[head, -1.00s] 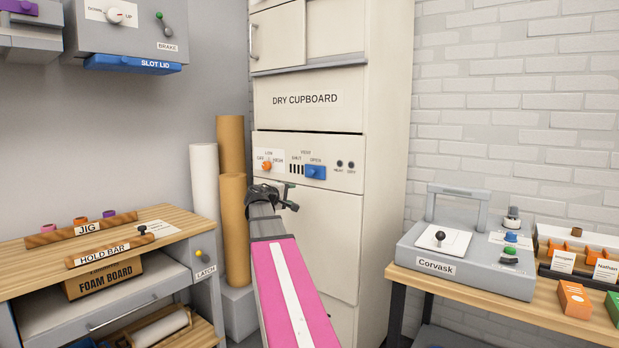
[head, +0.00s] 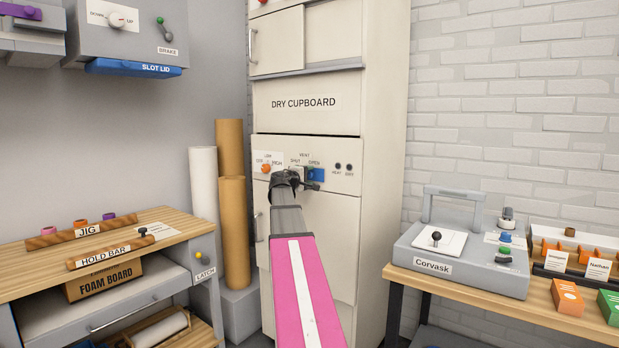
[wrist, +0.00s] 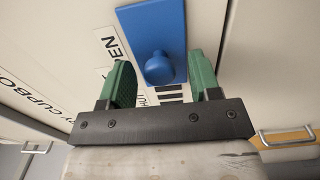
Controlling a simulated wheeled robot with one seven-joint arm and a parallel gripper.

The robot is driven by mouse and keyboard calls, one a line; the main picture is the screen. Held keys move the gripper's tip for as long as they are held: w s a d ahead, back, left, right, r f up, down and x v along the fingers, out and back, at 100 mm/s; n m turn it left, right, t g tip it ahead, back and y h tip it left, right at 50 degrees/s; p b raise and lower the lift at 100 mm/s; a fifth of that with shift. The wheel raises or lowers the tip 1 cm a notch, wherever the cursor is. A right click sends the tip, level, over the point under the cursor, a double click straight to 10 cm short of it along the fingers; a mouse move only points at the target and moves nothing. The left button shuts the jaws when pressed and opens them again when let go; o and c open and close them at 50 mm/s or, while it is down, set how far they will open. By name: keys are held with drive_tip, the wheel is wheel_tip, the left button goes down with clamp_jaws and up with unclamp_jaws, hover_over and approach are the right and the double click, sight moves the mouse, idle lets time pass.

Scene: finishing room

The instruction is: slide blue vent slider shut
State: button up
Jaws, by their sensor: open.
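The blue vent slider (head: 317,174) is on the panel of the dry cupboard, at the OPEN end of the vent marking; my gripper hides part of it in the head view. In the wrist view the slider is a blue plate (wrist: 158,25) with a round blue knob (wrist: 159,68). My gripper (head: 304,181) is in front of the panel. In the wrist view its green fingers (wrist: 160,82) are open, one on each side of the knob, with gaps to both. I cannot tell how deep the knob sits between them. The dark vent slots show partly below the knob there.
Cardboard rolls (head: 232,225) stand left of the cupboard. A bench with a grey Corvask machine (head: 455,285) stands at the right.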

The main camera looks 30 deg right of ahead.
drive_tip(key=shift+w+d, duration=0.2)
drive_tip(key=shift+d, duration=0.25)
clamp_jaws()
drive_tip(key=w+a, duration=0.4)
drive_tip(key=w, duration=0.5)
drive_tip(key=shift+w, duration=0.3)
unclamp_jaws()
drive_tip(key=shift+w, duration=0.1)
drive_tip(key=shift+a, duration=0.1)
